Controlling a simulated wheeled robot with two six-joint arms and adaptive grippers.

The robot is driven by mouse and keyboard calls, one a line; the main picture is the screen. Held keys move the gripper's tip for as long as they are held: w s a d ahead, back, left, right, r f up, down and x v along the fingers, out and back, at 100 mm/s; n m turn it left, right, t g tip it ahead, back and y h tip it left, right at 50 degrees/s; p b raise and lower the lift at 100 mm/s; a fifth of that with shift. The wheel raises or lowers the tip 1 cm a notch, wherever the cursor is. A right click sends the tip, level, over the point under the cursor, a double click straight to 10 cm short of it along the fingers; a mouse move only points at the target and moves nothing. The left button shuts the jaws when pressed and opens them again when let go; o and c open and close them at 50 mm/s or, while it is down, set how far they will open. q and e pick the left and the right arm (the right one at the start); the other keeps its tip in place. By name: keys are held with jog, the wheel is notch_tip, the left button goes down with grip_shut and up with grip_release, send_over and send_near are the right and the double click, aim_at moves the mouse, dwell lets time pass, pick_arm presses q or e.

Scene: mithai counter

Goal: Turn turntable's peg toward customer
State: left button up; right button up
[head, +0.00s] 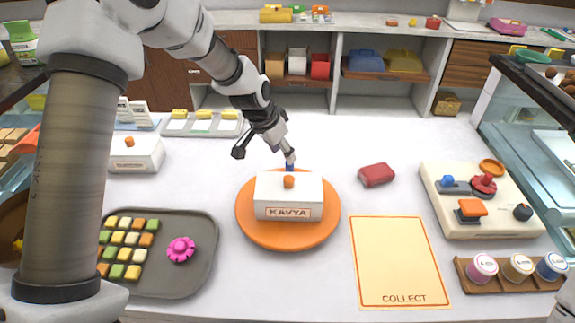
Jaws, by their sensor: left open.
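The orange turntable (246,222) lies on the white counter in the middle of the head view. A white box labelled KAVYA (288,197) with an orange knob on its lid sits on it, its label facing the near side. A blue peg (290,164) stands at the turntable's far edge, behind the box and partly hidden. My left gripper (266,150) reaches down from behind with its fingers apart. Its right finger is at the top of the peg; I cannot tell whether they touch. My right gripper is not in view.
A grey tray (190,277) with sweets and a pink flower is at left. A red case (376,175), a yellow COLLECT mat (399,262), a cream stamping board (447,218) and a jar rack (505,283) lie at right. Another white box (136,154) is at the left rear.

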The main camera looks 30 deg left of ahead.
pick_arm(q)
jog(key=x, duration=0.6)
jog(key=shift+w+d, duration=0.2)
jog(key=shift+d, duration=0.05)
jog(key=shift+s+a, duration=0.1)
grip_shut()
jog(key=shift+s, duration=0.1)
